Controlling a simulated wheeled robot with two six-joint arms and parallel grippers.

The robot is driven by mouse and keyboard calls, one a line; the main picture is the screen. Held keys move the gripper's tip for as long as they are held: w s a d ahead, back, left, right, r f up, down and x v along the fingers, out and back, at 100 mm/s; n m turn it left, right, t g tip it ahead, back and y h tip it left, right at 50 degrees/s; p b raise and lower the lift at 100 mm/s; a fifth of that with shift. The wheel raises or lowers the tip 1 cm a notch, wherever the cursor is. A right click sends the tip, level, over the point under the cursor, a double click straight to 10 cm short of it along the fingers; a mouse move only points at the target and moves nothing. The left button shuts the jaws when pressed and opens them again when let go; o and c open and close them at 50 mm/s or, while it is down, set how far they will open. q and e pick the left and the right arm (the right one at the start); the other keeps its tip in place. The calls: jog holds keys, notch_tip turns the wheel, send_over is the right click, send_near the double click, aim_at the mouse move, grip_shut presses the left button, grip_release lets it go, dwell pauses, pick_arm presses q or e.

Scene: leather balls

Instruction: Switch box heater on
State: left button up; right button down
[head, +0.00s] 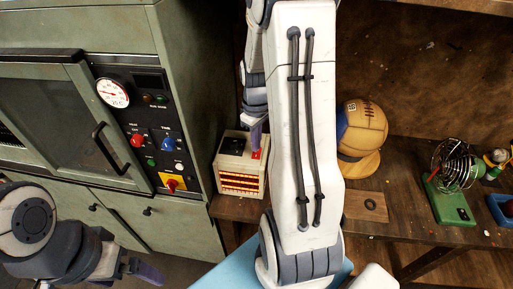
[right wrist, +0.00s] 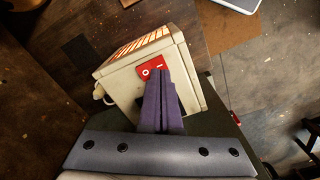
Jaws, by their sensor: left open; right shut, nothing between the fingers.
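The box heater (head: 229,162) is a small cream box on the wooden bench beside the green oven. Its front bars glow orange in the head view. A red rocker switch (head: 257,155) sits on its top; the right wrist view shows this switch (right wrist: 150,72) with its O and line marks. My right gripper (head: 257,146) is shut and empty, pointing down with its tips at the switch. In the right wrist view its fingertips (right wrist: 160,73) overlap the switch's lower edge; I cannot tell whether they touch. My left gripper (head: 143,271) is open and empty, low at the left, away from the heater.
The green oven (head: 188,60) with its control panel stands close left of the heater. Right of my right arm are a leather ball (head: 364,128) on a wooden stand, a flat wooden block (head: 366,206) and a green-based fan (head: 450,203). Some bare bench lies between them.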

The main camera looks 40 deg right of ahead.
aim_at(256, 156)
notch_tip(256, 156, up, 4)
jog(key=p, duration=0.3)
jog(key=shift+r, duration=0.15)
jog(key=shift+a, duration=0.1)
dwell(0.3)
jog(key=s+a+n+b, duration=0.2)
jog(key=a+b, duration=0.3)
jog(key=a, duration=1.4)
jog(key=s+a+n+y+b, duration=0.1)
jog(key=s+a+n+b, duration=0.2)
jog(key=s+a, duration=0.9)
jog(key=shift+s+f+b, duration=0.2)
jog(key=shift+s+b, duration=0.2)
jog(key=shift+s, duration=0.8)
